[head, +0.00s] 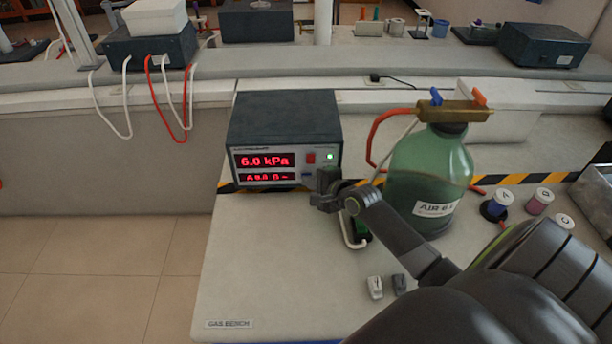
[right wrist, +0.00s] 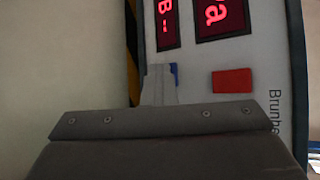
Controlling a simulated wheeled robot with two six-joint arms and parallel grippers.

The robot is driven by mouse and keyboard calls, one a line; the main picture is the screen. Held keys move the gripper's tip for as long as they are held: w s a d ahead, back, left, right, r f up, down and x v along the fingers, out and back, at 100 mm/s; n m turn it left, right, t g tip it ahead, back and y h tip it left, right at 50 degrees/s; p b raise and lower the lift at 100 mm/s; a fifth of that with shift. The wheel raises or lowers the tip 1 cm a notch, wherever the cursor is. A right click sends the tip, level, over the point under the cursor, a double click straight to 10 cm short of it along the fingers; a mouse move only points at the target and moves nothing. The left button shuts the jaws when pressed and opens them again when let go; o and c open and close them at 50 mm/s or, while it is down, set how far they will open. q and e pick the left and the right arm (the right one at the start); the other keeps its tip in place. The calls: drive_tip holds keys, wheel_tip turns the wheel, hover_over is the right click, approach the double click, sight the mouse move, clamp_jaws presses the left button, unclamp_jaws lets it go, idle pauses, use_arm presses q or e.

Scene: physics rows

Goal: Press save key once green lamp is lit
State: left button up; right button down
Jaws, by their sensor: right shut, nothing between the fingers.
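The meter box (head: 284,130) stands at the back of the gas bench, with red digits reading 6.0 kPa and a second, partly blurred line below. Its green lamp (head: 330,156) glows at the right of the panel. A red key (head: 310,158) sits left of the lamp, and it also shows in the right wrist view (right wrist: 232,81). A small blue key (head: 306,174) is lower; in the right wrist view it (right wrist: 174,70) is partly hidden by my fingertips. No key label is readable. My right gripper (head: 322,183) is shut and empty, close before the panel; contact cannot be told.
A green glass bottle (head: 432,170) with a brass valve head and red hose stands right of the meter. Small spools (head: 495,206) stand at the right. Two small clips (head: 376,287) lie at the front. The bench's left front is clear.

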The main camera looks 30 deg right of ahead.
drive_tip(key=shift+s+a+r+p, duration=0.1)
drive_tip(key=shift+s+a+p, duration=0.1)
drive_tip(key=shift+p, duration=0.1)
drive_tip(key=shift+s, duration=0.2)
drive_tip(key=shift+a, duration=0.1)
drive_tip(key=shift+s+a+p, duration=0.35)
drive_tip(key=shift+s+p, duration=0.25)
drive_tip(key=shift+p, duration=0.1)
drive_tip(key=shift+s+a+p, duration=0.35)
drive_tip(key=shift+s+p, duration=0.05)
drive_tip(key=shift+s, duration=0.2)
drive_tip(key=shift+s+a+p, duration=0.35)
drive_tip(key=shift+s+p, duration=0.05)
drive_tip(key=shift+s, duration=0.15)
drive_tip(key=shift+s+a, duration=0.25)
drive_tip(key=shift+s, duration=0.15)
drive_tip(key=shift+f, duration=0.2)
